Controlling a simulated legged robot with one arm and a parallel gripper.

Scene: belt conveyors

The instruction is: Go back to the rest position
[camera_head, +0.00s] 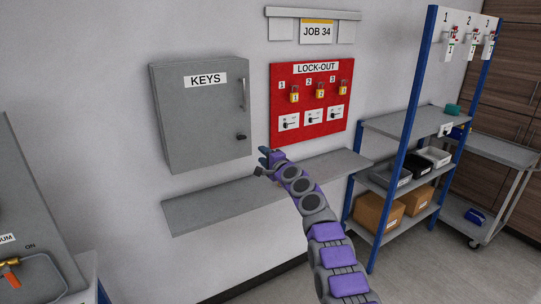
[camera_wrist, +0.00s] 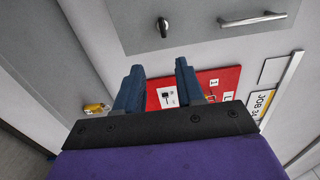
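My gripper (camera_head: 268,159) is at the end of my raised arm, in front of the wall between the KEYS cabinet (camera_head: 200,125) and the red LOCK-OUT board (camera_head: 308,70). In the wrist view its two blue fingers (camera_wrist: 160,72) stand apart, with nothing between them. The cabinet door (camera_wrist: 190,12) is beyond the fingertips, and its door looks shut. The red board (camera_wrist: 228,80) shows partly behind the fingers. A small yellow object (camera_wrist: 95,108) lies left of the fingers in the wrist view; I cannot tell whether it is a padlock.
A grey shelf (camera_head: 215,207) runs along the wall below the cabinet and board. Yellow padlocks (camera_head: 294,94) hang on the board. A blue-framed rack (camera_head: 406,125) with boxes stands right, beside a grey cart (camera_head: 500,149). A panel with a valve (camera_head: 12,262) is at left.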

